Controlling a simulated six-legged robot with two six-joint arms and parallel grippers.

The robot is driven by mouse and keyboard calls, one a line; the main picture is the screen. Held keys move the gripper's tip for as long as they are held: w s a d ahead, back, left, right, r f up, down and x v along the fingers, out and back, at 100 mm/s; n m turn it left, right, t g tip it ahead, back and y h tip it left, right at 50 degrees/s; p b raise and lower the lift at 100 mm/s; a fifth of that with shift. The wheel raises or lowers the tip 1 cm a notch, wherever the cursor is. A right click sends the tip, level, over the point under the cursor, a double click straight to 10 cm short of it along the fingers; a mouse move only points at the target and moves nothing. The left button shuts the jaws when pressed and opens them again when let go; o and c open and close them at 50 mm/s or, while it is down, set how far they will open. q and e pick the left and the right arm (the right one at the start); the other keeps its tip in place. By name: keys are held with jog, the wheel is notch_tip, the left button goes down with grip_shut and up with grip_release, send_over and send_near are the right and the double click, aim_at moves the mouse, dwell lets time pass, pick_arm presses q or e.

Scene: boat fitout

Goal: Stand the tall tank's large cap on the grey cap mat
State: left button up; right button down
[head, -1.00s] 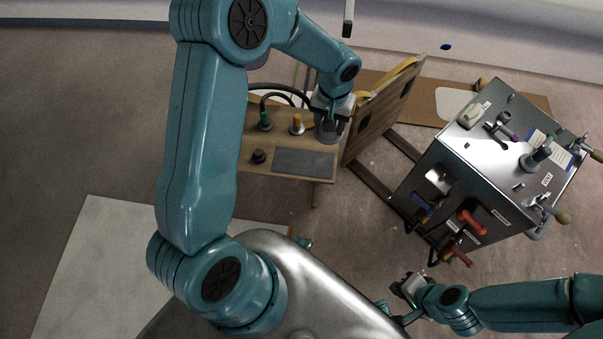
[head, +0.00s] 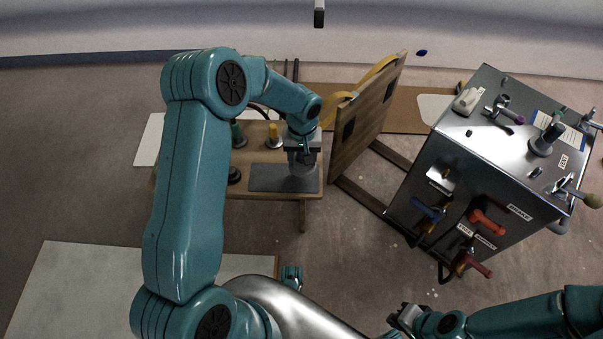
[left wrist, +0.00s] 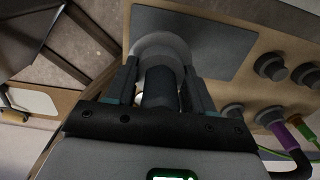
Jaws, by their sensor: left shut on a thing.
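The large cap (left wrist: 162,48) is grey with a wide round flange and a dark stem. My left gripper (head: 303,160) is shut on its stem, seen between the two fingers in the left wrist view (left wrist: 160,90). The grey cap mat (head: 267,178) is a dark rectangle on the small wooden table; it also shows in the left wrist view (left wrist: 215,35). The cap is at the mat's right end, flange towards the mat. Whether it touches the mat I cannot tell. My right gripper (head: 403,318) is low in the head view, away from the table; its jaws are unclear.
An upright wooden panel (head: 362,120) stands close right of my left gripper. A labelled steel cabinet (head: 480,160) with handles stands further right.

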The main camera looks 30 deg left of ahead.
pick_arm(q)
notch_tip(320, 180, down, 7)
jog(key=shift+r+b, duration=0.15)
jog(key=shift+b, duration=0.7)
jog(key=o, duration=1.1)
